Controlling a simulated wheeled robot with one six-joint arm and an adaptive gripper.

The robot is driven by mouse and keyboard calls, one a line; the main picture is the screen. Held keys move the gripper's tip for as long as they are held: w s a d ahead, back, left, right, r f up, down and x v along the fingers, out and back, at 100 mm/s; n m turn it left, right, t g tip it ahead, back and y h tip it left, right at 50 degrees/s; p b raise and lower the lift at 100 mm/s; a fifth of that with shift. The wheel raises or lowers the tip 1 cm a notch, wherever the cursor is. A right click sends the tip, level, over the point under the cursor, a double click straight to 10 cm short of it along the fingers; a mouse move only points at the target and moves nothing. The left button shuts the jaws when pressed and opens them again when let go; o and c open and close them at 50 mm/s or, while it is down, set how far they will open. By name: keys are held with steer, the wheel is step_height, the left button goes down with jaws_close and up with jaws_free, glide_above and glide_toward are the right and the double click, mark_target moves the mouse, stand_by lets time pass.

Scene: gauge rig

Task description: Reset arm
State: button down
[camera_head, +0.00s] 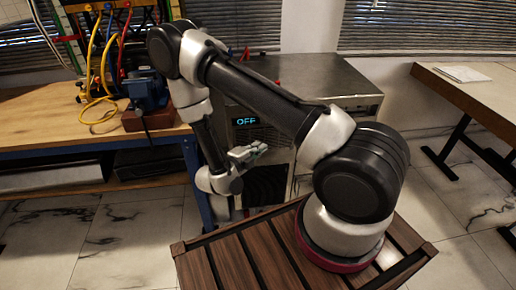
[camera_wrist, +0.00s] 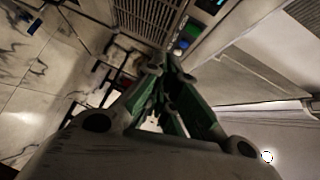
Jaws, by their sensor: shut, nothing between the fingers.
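My arm rises from its round base on the slatted wooden platform and bends back down at the left. My gripper (camera_head: 250,152) hangs in front of the grey cabinet and points to the right in the head view. In the wrist view my gripper (camera_wrist: 163,68) shows its green-sided fingers coming together, shut and with nothing between them. The grey cabinet (camera_head: 345,88) has a lit display reading OFF (camera_head: 246,121), just above my gripper. Part of the cabinet front is hidden behind my arm.
A wooden workbench (camera_head: 40,128) at the left carries a blue vise (camera_head: 147,92) and yellow hoses (camera_head: 101,85). A table (camera_head: 490,92) with white paper (camera_head: 463,74) stands at the right. The tiled floor (camera_head: 115,236) is clear at the front left.

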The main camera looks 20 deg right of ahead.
stand_by(0.3)
steer(key=s+d+r+m+g+h, duration=0.1)
steer(key=s+d+m+g+h, duration=0.1)
steer(key=s+d+m+g, duration=0.6)
steer(key=s+a+r+m+t+y, duration=0.1)
steer(key=s+r+m+y, duration=0.4)
steer(key=r+m, duration=0.6)
steer(key=s+a+r+m+t+y, duration=0.1)
steer(key=s+r+m+y, duration=0.5)
steer(key=r+m, duration=0.6)
steer(key=s+a+r+m+t+y, duration=0.1)
steer(key=s+r+m+y, duration=0.4)
steer(key=r+m, duration=0.7)
steer(key=shift+s+a+r+t, duration=0.15)
steer(key=shift+s+r+t, duration=0.05)
steer(key=shift+r+t, duration=0.7)
